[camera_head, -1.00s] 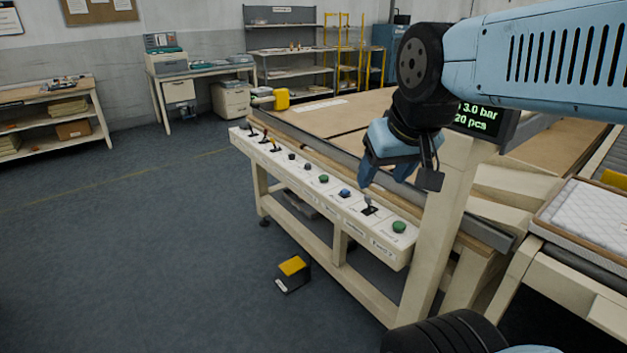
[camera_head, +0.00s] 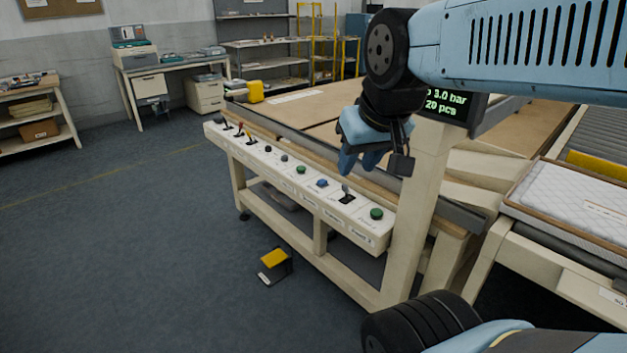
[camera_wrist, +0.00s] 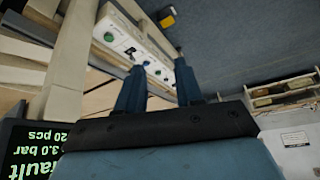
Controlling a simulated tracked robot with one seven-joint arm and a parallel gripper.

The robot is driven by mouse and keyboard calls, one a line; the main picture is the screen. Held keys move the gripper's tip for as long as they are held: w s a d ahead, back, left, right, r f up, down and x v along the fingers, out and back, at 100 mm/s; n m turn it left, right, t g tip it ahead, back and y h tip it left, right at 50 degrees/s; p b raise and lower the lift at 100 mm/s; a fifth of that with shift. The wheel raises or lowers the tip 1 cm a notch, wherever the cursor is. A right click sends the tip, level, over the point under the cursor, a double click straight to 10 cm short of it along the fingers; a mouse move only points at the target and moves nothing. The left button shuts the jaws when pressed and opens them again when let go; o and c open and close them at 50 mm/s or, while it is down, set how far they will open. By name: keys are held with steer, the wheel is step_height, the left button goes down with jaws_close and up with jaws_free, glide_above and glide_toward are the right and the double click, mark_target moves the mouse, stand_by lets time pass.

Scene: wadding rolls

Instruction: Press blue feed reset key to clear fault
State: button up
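The blue key (camera_head: 322,183) sits on the long white control panel (camera_head: 290,187) along the table's front, between a green button (camera_head: 301,169) and a black lever switch (camera_head: 346,196). My gripper (camera_head: 358,163) hangs above the panel, to the right of the blue key in the head view, and looks apart from it. In the wrist view, my gripper (camera_wrist: 160,78) has its two blue fingers apart with nothing held between them. The blue key (camera_wrist: 146,63) shows small there, close to the left finger's tip. A dark display (camera_wrist: 30,150) shows part of the word "fault".
A second green button (camera_head: 376,213) is at the panel's near end. A cream post (camera_head: 419,215) stands right of my gripper. A yellow-topped pedal (camera_head: 274,262) lies on the floor. A quilted white pad (camera_head: 575,205) lies at right. The floor at left is clear.

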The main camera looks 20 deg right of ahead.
jaws_close()
stand_by(1.3)
